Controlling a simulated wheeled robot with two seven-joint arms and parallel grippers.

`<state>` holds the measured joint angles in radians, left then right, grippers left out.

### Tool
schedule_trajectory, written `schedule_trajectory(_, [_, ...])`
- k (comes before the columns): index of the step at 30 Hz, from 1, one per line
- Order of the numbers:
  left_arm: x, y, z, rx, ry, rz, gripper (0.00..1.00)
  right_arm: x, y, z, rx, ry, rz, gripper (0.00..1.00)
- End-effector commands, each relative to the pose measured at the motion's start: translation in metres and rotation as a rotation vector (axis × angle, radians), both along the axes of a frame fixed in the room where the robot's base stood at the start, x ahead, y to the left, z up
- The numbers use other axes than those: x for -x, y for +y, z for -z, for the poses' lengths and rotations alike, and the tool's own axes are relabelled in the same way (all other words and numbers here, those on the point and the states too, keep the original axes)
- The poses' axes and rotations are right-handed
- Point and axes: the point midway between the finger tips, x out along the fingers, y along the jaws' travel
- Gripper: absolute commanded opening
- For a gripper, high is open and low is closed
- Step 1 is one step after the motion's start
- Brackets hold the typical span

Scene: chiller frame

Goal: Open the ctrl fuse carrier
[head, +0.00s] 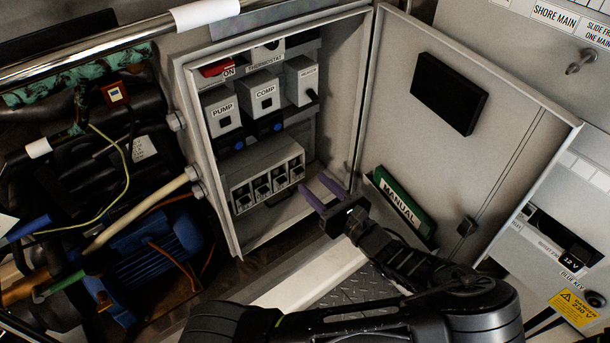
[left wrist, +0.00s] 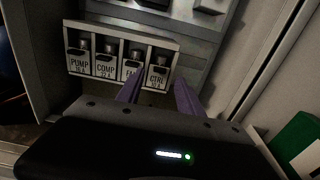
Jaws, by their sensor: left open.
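The fuse block (head: 268,172) sits low in the open control box, with several carriers in a row. In the left wrist view the labels read PUMP, COMP, one partly covered, and CTRL. The ctrl fuse carrier (left wrist: 157,77) is at the right end of the row and looks closed; it also shows in the head view (head: 296,169). My left gripper (head: 317,189) is open and empty, its purple fingers just right of and in front of the ctrl carrier. My right gripper is out of view.
The box door (head: 430,130) stands open at the right, with a green manual (head: 402,207) and a black box (head: 449,93) on it. Above the fuses are PUMP (head: 223,109) and COMP (head: 262,93) modules and a red switch (head: 216,68). Pipes and cables crowd the left.

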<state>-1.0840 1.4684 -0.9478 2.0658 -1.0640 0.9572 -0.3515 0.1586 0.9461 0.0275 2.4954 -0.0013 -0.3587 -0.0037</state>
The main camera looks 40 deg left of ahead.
Motion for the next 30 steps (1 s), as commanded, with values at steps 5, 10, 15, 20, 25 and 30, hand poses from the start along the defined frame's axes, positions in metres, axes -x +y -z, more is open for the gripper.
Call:
schedule_trajectory(5, [-0.008, 0.028, 0.000, -0.002, -0.001, -0.002, 0.44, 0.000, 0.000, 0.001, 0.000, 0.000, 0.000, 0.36])
schedule_trajectory(10, [-0.013, 0.042, 0.000, 0.000, 0.000, 0.000, 0.44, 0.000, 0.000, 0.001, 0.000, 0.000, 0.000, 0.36])
schedule_trajectory(15, [-0.014, 0.044, 0.000, 0.001, -0.001, 0.001, 0.44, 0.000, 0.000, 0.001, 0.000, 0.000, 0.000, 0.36])
schedule_trajectory(20, [-0.013, 0.044, 0.000, 0.001, -0.001, 0.000, 0.41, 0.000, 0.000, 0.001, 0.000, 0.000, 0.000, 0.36])
schedule_trajectory(25, [-0.013, 0.044, 0.000, 0.001, -0.001, 0.000, 0.27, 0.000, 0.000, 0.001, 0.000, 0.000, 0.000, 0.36])
schedule_trajectory(30, [-0.013, 0.044, 0.000, 0.001, -0.001, 0.000, 0.13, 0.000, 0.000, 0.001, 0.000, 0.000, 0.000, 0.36])
